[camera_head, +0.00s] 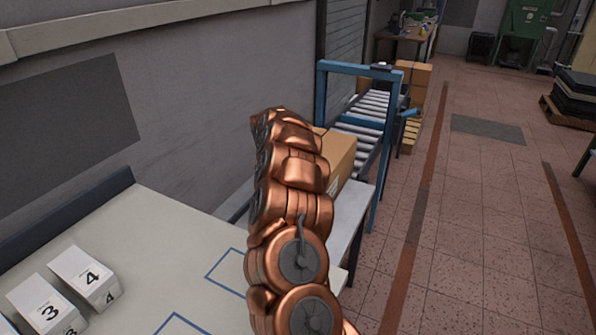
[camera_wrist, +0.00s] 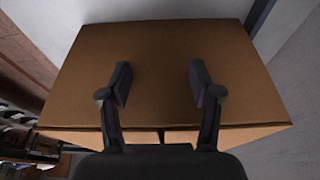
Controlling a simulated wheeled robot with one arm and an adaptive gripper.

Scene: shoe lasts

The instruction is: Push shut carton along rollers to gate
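A brown cardboard carton (camera_head: 338,157) stands on a pale table (camera_head: 351,212) just before the roller conveyor, partly hidden behind my copper-coloured arm in the head view. In the wrist view the carton (camera_wrist: 160,60) fills most of the picture, with a broad closed face towards me. My gripper (camera_wrist: 160,84) is in front of that face with its two fingers apart and nothing between them. I cannot tell whether the fingertips touch the carton. The rollers (camera_head: 362,122) run away from the carton. A blue frame (camera_head: 352,68) spans them, with a blue handle (camera_head: 411,113) on its right.
White boxes numbered 3 (camera_head: 43,306) and 4 (camera_head: 84,275) sit on the near table (camera_head: 150,235), which has blue outlines marked on it. More cartons (camera_head: 412,76) stand beside the conveyor. The wall is close on the left. The tiled floor (camera_head: 470,200) on the right is open.

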